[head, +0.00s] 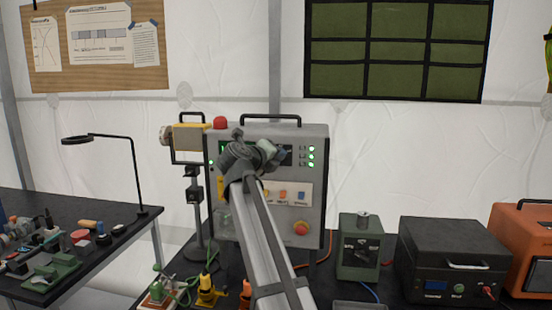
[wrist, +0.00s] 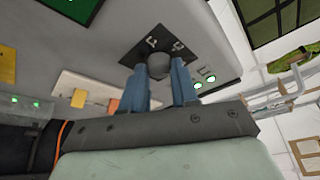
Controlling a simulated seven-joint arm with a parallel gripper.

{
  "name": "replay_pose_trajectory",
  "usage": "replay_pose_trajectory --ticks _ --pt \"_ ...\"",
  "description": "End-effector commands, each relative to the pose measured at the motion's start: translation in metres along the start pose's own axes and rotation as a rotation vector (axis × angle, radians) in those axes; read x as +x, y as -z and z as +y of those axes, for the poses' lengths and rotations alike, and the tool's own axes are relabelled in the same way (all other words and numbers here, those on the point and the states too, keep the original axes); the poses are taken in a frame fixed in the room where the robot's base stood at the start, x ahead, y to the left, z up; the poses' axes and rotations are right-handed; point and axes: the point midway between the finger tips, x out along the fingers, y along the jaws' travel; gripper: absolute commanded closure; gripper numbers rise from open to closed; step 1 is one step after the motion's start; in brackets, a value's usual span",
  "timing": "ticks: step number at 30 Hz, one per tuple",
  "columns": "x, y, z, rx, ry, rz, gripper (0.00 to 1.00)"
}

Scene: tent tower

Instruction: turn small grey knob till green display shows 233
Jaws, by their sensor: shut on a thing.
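The small grey knob (wrist: 159,64) sits on a black plate (wrist: 128,52) on the grey control panel (head: 318,220). In the wrist view the blue fingers of my gripper (wrist: 160,72) stand on either side of the knob and are shut on it. In the head view my arm covers the knob and most of the fingers. A green display (wrist: 72,8) shows only in part at the top left edge of the wrist view. Its number cannot be read. In the head view my arm hides most of the display.
A red emergency button (head: 301,228) is low on the panel, and small green lights (head: 311,156) are at its right. A green box (head: 360,245) and a dark case (head: 450,255) stand right of the panel. A side table (head: 70,215) with a lamp is at left.

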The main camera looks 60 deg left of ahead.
Motion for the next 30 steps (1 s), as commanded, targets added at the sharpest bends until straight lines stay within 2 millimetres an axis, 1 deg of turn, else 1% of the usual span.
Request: replay_pose_trajectory --ticks 9,10,17,18,26,30 --pt "0.0 0.001 0.0 0.003 0.0 0.002 1.0" --pt "0.0 0.001 0.0 0.003 0.0 0.002 0.69" --pt "0.0 0.001 0.0 0.002 0.0 0.001 0.47" --pt "0.0 0.001 0.0 0.001 0.0 0.001 0.46" --pt "-0.002 0.0 0.0 0.001 0.0 0.0 0.46" --pt "-0.013 0.001 0.0 0.001 -0.001 0.0 0.46"
